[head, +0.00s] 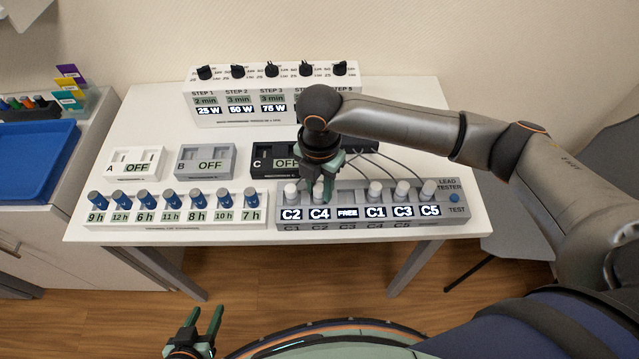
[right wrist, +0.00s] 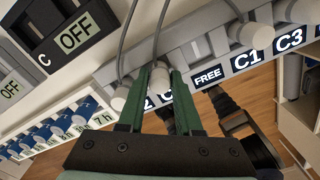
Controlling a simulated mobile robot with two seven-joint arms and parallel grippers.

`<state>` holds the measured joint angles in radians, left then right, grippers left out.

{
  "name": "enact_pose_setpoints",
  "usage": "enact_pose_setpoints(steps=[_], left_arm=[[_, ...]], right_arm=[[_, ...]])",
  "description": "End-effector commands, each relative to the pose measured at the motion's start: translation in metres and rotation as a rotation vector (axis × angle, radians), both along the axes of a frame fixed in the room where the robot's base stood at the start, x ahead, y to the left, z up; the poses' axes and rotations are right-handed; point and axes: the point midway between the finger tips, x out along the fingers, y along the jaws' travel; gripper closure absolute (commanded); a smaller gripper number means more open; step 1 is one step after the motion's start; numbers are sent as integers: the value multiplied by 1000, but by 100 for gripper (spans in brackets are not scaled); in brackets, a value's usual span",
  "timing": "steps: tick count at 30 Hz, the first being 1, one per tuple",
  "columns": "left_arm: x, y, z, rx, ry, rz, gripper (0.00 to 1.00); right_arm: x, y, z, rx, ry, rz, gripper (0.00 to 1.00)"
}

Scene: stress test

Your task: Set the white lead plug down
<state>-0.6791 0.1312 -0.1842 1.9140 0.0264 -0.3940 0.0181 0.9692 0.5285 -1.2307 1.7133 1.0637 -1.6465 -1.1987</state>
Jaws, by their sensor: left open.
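The grey lead tester (head: 458,214) stands at the table's front right, with labels C2, C4, FREE, C1, C3 and C5. My right gripper (head: 327,190) points down over the C4 position. In the right wrist view its green fingers stand on both sides of a white lead plug (right wrist: 160,76) and appear to touch it. The plug seems upright at C4, with a grey cable; whether it is fully seated is hidden. The FREE position (head: 347,212) shows no plug. My left gripper (head: 205,322) is open and empty, low in front of the table.
White plugs stand close by at C2 (head: 291,192) and C1 (head: 375,189). Several cables run behind the tester to black box C (head: 263,160). A rack of blue-topped holders (head: 182,216) stands to the left. A white step panel (head: 235,120) is at the back.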

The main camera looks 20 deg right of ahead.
Motion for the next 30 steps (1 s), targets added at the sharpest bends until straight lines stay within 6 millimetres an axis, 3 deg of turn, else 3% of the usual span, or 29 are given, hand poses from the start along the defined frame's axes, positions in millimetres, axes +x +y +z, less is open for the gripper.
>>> enact_pose_setpoints(steps=[1, 6, 16, 20, 30], left_arm=[[0, 0, 0, 0, 0, 0, 50], [0, 0, 0, 0, -1, 0, 50], [0, 0, 0, 0, -1, 0, 50], [1, 0, 1, 0, -1, 0, 50], [1, 0, 4, 0, -1, 0, 50]], right_arm=[[0, 0, 0, 0, 0, 0, 59], [0, 0, 0, 0, 0, 0, 41], [1, 0, 6, 1, -2, 0, 41], [1, 0, 24, 1, -3, 0, 41], [1, 1, 96, 1, -3, 1, 41]])
